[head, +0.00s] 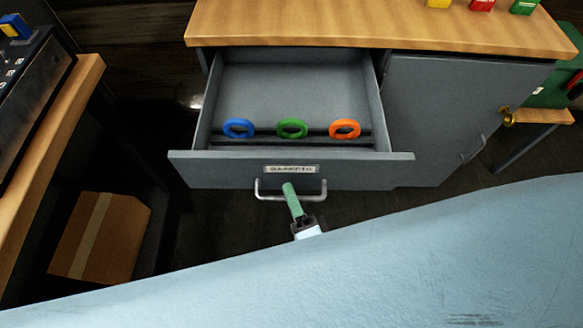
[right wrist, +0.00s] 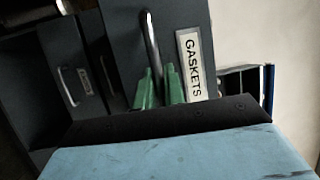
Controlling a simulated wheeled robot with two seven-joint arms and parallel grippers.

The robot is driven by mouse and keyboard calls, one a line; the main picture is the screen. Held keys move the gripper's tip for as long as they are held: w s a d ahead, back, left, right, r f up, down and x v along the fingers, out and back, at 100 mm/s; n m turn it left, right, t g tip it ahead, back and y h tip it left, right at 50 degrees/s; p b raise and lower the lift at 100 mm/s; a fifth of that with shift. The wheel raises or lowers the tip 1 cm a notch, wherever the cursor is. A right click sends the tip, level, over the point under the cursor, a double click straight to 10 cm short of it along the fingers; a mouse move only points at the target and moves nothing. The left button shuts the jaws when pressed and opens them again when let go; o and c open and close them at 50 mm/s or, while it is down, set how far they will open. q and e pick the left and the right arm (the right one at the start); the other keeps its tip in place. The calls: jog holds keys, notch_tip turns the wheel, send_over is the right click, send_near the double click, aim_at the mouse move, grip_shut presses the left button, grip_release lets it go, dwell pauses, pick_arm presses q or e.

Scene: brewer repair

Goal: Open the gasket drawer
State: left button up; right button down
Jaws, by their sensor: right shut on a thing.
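The gasket drawer (head: 390,170) is a grey drawer pulled well out of the cabinet under a wooden top. Its front has a GASKETS label (head: 291,169) and a metal bar handle (head: 262,196). Blue (head: 239,128), green (head: 292,128) and orange (head: 345,128) ring gaskets stand in a row in a dark rack inside it. My right gripper (head: 290,190), with green fingers, is shut on the handle. In the right wrist view the fingers (right wrist: 158,88) are at the handle (right wrist: 152,45), beside the label (right wrist: 189,65). My left gripper is not in view.
Coloured blocks (head: 481,4) stand on the wooden top (head: 300,25). A cardboard box (head: 100,235) sits low at left. My pale blue arm covers the lower part.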

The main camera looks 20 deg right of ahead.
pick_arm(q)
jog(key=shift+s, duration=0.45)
pick_arm(e)
jog(key=shift+s+a, duration=0.2)
jog(key=shift+s, duration=0.4)
jog(key=shift+s+a, duration=0.15)
jog(key=shift+s, duration=0.45)
jog(key=c, duration=1.5)
grip_release()
